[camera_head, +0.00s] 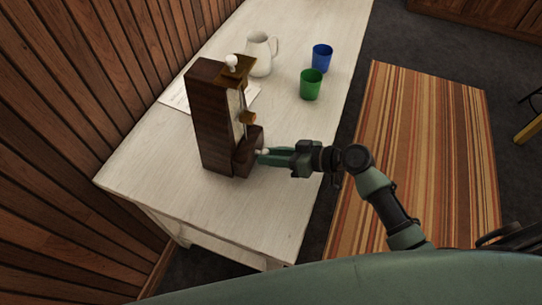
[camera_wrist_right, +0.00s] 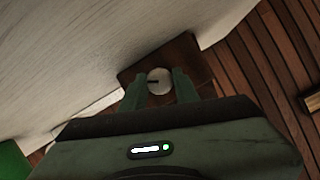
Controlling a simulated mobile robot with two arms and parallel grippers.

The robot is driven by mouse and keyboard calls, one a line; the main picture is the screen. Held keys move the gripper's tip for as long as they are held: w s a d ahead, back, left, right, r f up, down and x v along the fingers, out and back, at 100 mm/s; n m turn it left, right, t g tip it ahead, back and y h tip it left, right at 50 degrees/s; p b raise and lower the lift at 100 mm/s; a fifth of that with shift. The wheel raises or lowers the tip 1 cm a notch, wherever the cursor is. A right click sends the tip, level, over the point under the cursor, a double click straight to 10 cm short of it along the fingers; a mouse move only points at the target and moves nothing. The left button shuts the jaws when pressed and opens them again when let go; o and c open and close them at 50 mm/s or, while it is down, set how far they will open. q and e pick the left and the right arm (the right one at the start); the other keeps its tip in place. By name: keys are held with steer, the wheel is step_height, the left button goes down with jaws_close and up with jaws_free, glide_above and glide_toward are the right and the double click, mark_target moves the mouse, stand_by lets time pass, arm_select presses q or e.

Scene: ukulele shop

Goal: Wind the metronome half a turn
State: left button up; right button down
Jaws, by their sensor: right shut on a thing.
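The metronome (camera_head: 212,119) is a tall dark wooden case standing upright on the white table. It has a white knob on top and a brass-coloured weight on its front rod. My right gripper (camera_head: 262,155) reaches in from the right at the low front part of the metronome. In the right wrist view, its two green fingers (camera_wrist_right: 159,88) are on either side of a round pale winding knob (camera_wrist_right: 159,80) with a dark slot, and they are shut on it. The dark wood of the metronome (camera_wrist_right: 188,52) shows behind the knob. My left gripper is not in view.
The white table (camera_head: 270,205) has a white jug (camera_head: 259,56), a blue cup (camera_head: 321,58) and a green cup (camera_head: 311,84) behind the metronome. A paper sheet (camera_head: 178,97) lies partly behind it. A wooden plank wall (camera_head: 75,90) runs along the left. The table's front is clear.

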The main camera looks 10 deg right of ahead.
steer(key=m+b, duration=0.1)
steer(key=m+g+y+b, duration=0.1)
steer(key=m, duration=0.1)
steer(key=m+g+y, duration=0.1)
steer(key=shift+w+d+f+b, duration=0.1)
steer(key=shift+w+d+b, duration=0.1)
steer(key=shift+w+b, duration=0.15)
steer(key=m+g+y+b, duration=0.1)
steer(key=m+y+b, duration=0.1)
steer(key=m, duration=0.2)
stand_by(0.4)
steer(key=c, duration=1.1)
jaws_free()
steer(key=b+v, duration=0.1)
steer(key=v, duration=0.2)
steer(key=b+v, duration=0.1)
steer(key=v, duration=0.2)
steer(key=shift+d+f, duration=0.15)
steer(key=shift+d, duration=0.25)
steer(key=shift+s+d+r, duration=0.15)
steer(key=shift+d+r, duration=0.1)
steer(key=shift+d, duration=0.3)
